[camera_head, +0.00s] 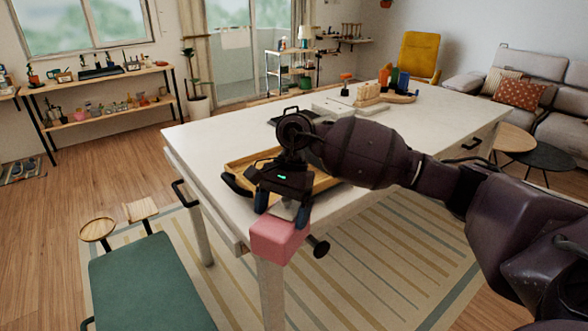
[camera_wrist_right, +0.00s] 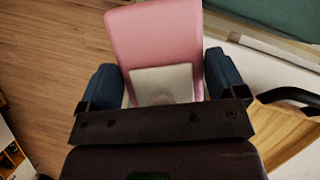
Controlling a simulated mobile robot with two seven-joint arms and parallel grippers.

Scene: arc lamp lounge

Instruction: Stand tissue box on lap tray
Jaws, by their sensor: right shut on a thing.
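The tissue box is a pink box (camera_head: 280,241). My right gripper (camera_head: 282,211) is shut on it, with a blue finger on each side. In the head view the box shows in front of the table's near edge, below and in front of the tray. In the right wrist view the pink box (camera_wrist_right: 158,45) sits between the fingers (camera_wrist_right: 163,85), with a pale panel facing the camera. The lap tray (camera_head: 240,162) is a wooden tray with black handles on the white table. My right arm hides much of it. Its edge shows in the wrist view (camera_wrist_right: 280,128). My left gripper is out of view.
The white table (camera_head: 205,143) also bears a dark item behind my gripper, a wooden rack (camera_head: 370,95) and coloured objects at its far end. A green bench (camera_head: 150,285) stands at the lower left. Wood floor is open at left.

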